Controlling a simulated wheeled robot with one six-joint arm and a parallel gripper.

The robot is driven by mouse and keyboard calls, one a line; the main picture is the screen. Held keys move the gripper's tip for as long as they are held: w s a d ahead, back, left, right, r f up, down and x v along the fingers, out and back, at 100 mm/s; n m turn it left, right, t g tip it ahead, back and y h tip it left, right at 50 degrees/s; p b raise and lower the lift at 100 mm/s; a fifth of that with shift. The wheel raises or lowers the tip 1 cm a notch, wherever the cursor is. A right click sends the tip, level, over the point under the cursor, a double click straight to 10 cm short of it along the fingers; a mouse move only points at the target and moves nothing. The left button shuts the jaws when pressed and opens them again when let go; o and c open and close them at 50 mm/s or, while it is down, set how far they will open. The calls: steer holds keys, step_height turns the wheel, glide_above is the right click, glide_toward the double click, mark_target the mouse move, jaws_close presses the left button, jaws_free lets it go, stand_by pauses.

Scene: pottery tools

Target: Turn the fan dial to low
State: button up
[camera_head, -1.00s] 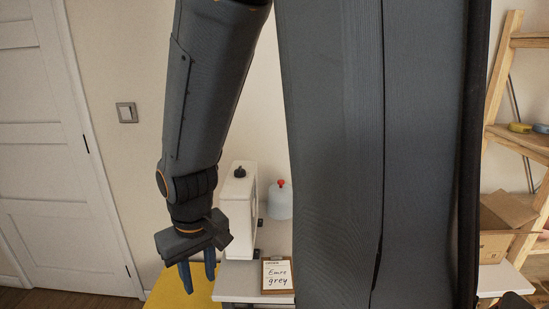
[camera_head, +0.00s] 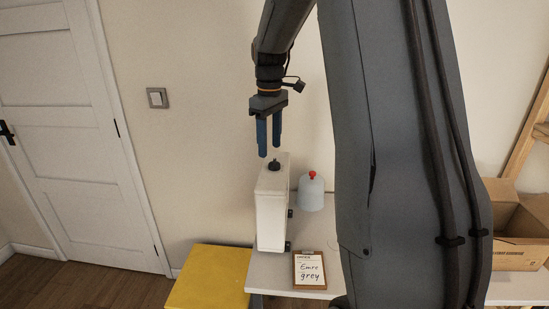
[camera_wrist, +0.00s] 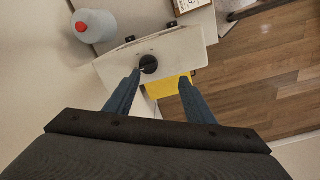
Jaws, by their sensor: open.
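The fan dial is a small black knob (camera_head: 274,165) on the top face of a white upright box-shaped unit (camera_head: 270,215) at the table's left end. In the wrist view the dial (camera_wrist: 148,64) shows round and dark, with a light pointer line on it. My gripper (camera_head: 269,150) points straight down just above the dial, its blue fingers open and empty. In the wrist view my gripper (camera_wrist: 157,82) has the dial ahead, between the fingers' lines but nearer the left finger. The fingers appear apart from the dial. The dial's marks are too small to read.
A grey-white jug with a red cap (camera_head: 311,190) stands right of the unit. A yellow block (camera_head: 208,277) is at the left. An open cardboard box (camera_head: 520,235) is at the right. A white wall is behind.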

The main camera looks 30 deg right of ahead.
mark_target(274, 161)
steer(key=shift+w+d+r+n, duration=0.15)
steer(key=shift+w+d+r, duration=0.15)
steer(key=shift+d, duration=0.25)
steer(key=shift+w+d+r+n, duration=0.2)
steer(key=shift+w+d, duration=0.15)
steer(key=shift+d, duration=0.15)
steer(key=shift+f, duration=0.2)
steer(key=shift+f+p, duration=1.35)
steer(key=shift+f, duration=2.25)
steer(key=c, duration=1.1)
steer(key=shift+o, duration=0.2)
